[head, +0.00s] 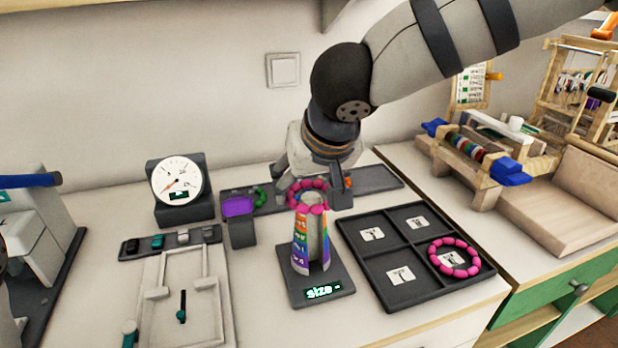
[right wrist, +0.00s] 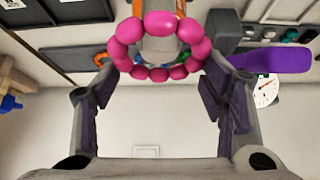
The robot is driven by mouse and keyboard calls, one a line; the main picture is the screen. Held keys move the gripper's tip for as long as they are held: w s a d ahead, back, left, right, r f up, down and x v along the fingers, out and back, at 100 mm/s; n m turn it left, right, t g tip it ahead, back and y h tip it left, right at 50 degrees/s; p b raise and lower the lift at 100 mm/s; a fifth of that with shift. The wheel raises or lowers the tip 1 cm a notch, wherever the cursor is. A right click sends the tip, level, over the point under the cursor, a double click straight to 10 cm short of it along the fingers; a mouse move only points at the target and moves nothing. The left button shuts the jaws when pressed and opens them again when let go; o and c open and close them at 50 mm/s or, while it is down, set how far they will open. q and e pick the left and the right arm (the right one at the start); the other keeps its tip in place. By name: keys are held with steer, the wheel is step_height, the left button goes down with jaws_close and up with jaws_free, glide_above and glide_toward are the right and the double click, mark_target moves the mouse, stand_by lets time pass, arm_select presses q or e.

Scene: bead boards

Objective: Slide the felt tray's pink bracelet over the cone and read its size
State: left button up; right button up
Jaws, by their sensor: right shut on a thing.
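A pink bracelet (head: 308,184) is held by my right gripper (right wrist: 155,85) at the top of the sizing cone (head: 302,245). In the right wrist view the bracelet (right wrist: 160,73) spans between the two fingers, and the cone's pale top shows within its ring. I cannot tell how far the ring is down over the tip. The cone has coloured, marked bands and stands upright on a dark base (head: 302,287), whose green display reads "size -". A second pink bracelet (head: 431,256) lies in the front right compartment of the dark tray (head: 389,262).
A dial gauge (head: 177,182) and a purple pad (head: 237,207) stand behind and left of the cone. A pale sliding fixture (head: 213,296) lies at the front left. A wooden bead loom (head: 484,190) is on the right. Some table between fixture and cone is clear.

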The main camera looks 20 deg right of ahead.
steer(key=o, duration=1.5)
steer(key=shift+o, duration=0.2)
step_height(320, 180, up, 10)
stand_by(0.5)
